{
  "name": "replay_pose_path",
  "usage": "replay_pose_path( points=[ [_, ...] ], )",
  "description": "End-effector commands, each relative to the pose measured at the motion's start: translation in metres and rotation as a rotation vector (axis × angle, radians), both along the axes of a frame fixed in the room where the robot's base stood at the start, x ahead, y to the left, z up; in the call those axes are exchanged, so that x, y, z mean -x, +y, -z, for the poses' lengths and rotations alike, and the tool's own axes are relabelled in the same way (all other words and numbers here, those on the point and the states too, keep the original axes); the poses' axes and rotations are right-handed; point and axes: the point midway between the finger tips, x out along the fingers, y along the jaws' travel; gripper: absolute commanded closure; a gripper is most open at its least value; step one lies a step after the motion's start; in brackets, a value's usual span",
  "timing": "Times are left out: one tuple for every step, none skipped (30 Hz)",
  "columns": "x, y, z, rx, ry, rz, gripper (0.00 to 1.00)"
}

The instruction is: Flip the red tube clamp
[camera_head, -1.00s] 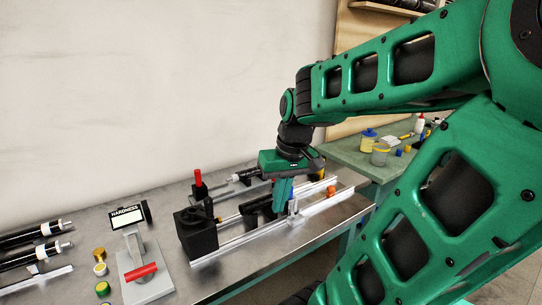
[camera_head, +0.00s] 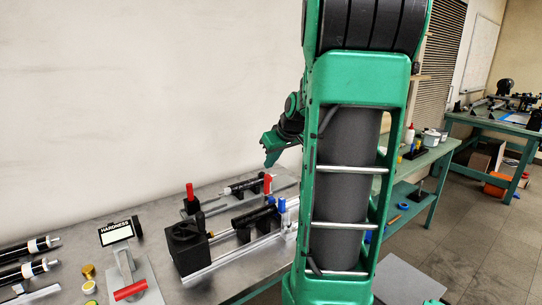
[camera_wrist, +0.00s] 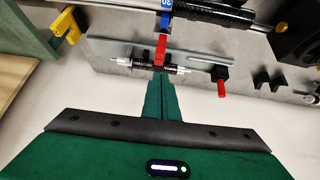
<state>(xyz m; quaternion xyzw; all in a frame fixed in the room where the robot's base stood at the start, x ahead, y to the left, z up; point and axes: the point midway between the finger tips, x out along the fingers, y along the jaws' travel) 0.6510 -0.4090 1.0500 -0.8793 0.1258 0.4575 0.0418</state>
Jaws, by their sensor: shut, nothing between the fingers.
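A red clamp lever (camera_head: 268,184) stands upright at the right end of a short dark tube with pale ends (camera_head: 240,187), near the back of the metal bench. In the wrist view the red lever (camera_wrist: 160,48) lies across the tube (camera_wrist: 148,67), just beyond my fingertips. A second red handle (camera_head: 190,192) on a black body stands farther left; it also shows in the wrist view (camera_wrist: 221,88). I cannot tell which red part is the tube clamp. My gripper (camera_head: 272,160) is shut and empty, above the bench near the lever by the tube. It shows in the wrist view (camera_wrist: 165,85).
Blue clamp parts (camera_head: 281,205) stand in front on a silver rail (camera_head: 230,256) with a black block (camera_head: 187,246) at its left end. A hardness tester (camera_head: 130,275) is at the front left. My arm hides the bench's right end.

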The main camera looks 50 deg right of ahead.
Motion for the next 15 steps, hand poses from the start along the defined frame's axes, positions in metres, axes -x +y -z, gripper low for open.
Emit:
replay_pose_path(
  points=[
    [-0.004,-0.002,0.009,-0.002,0.004,0.001,1.00],
    [-0.007,-0.003,0.012,-0.002,0.004,0.001,1.00],
    [-0.011,-0.004,0.016,-0.001,0.004,0.002,1.00],
    [-0.013,-0.005,0.018,-0.001,0.003,0.002,1.00],
    [-0.016,-0.006,0.021,-0.001,0.003,0.001,1.00],
    [-0.019,-0.008,0.024,-0.002,0.004,0.001,1.00],
    [-0.021,-0.009,0.026,-0.001,0.003,0.001,1.00],
    [-0.023,-0.010,0.028,-0.001,0.003,0.002,1.00],
    [-0.026,-0.011,0.030,0.000,0.002,0.003,1.00],
    [-0.027,-0.011,0.032,0.000,0.002,0.003,1.00],
    [-0.028,-0.012,0.033,-0.001,0.002,0.002,1.00],
    [-0.030,-0.013,0.034,-0.001,0.001,0.002,1.00],
    [-0.031,-0.013,0.035,-0.001,0.001,0.002,1.00],
    [-0.032,-0.013,0.035,-0.001,0.001,0.002,1.00],
    [-0.032,-0.013,0.036,-0.001,0.001,0.002,1.00]
  ],
)
